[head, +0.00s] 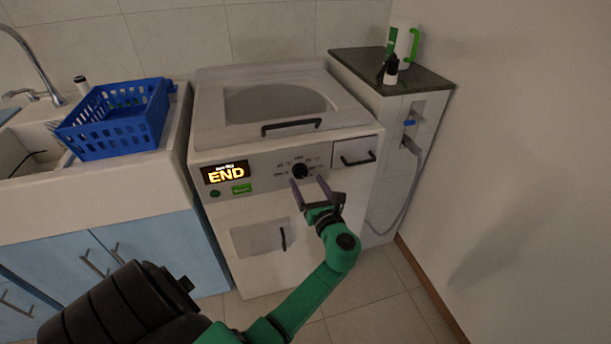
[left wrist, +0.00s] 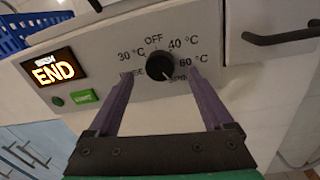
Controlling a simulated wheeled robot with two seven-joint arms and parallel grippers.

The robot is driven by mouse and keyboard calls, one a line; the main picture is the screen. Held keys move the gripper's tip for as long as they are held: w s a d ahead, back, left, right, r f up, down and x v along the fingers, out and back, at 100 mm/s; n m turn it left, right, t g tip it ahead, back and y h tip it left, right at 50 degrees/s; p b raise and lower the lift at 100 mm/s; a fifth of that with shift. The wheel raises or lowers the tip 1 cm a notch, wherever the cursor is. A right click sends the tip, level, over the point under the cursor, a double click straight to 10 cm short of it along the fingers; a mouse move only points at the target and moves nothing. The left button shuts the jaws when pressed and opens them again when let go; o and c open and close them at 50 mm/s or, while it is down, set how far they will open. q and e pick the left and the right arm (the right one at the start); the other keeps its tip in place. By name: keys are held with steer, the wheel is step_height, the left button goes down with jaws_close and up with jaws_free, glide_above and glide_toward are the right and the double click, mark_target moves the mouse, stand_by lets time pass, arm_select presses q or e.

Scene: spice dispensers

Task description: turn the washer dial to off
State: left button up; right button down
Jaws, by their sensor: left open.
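The washer (head: 262,190) is a white top-loading machine with a front control panel. Its black round dial (head: 300,171) sits on the panel, and it also shows in the left wrist view (left wrist: 160,67). Marks around the dial read OFF at the top, 30 °C, 40 °C, 60 °C and others partly hidden by my fingers. A light pointer mark on the dial seems to face down and right, away from OFF. My left gripper (head: 309,190) is open, its purple fingers (left wrist: 160,84) on either side of the dial and a little short of it. My right gripper is not in view.
A lit display (head: 225,173) reads END, above a green button (head: 242,188). Black handles are on the lid, the drawer (head: 357,152) and the lower door (head: 262,238). A blue basket (head: 118,117) is by the sink at left; a dark-topped cabinet (head: 392,73) stands right.

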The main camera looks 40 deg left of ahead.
mark_target(302, 173)
arm_select(q)
steer(key=x, duration=0.4)
steer(key=shift+s+d, duration=0.1)
jaws_close()
